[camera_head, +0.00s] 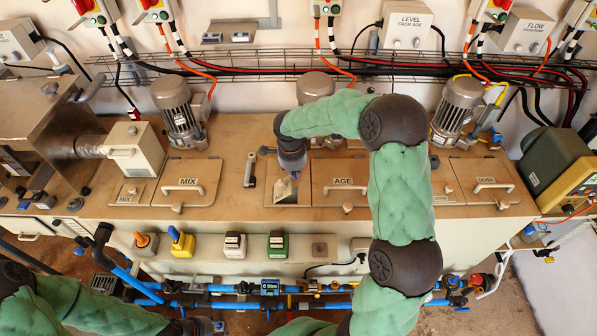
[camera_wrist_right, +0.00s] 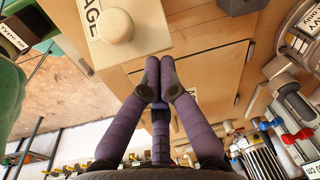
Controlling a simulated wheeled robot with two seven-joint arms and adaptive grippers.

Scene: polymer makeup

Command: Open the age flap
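The age flap (camera_head: 325,172) is a tan panel in the middle of the bench, marked AGE, with a pale handle (camera_head: 346,188). It looks flat and closed; my right arm covers its right side. My right gripper (camera_head: 292,172) hangs above the small panel left of the flap. Its purple fingers (camera_wrist_right: 159,68) meet at the tips, with nothing visible between them. My left gripper (camera_head: 203,325) is partly visible at the bottom edge, its fingers unclear.
The MIX flap (camera_head: 190,183) lies to the left and the DOSE flap (camera_head: 488,182) to the right. Motors (camera_head: 180,112) stand behind the flaps. Buttons and switches (camera_head: 181,241) line the bench front, above blue pipes (camera_head: 230,288).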

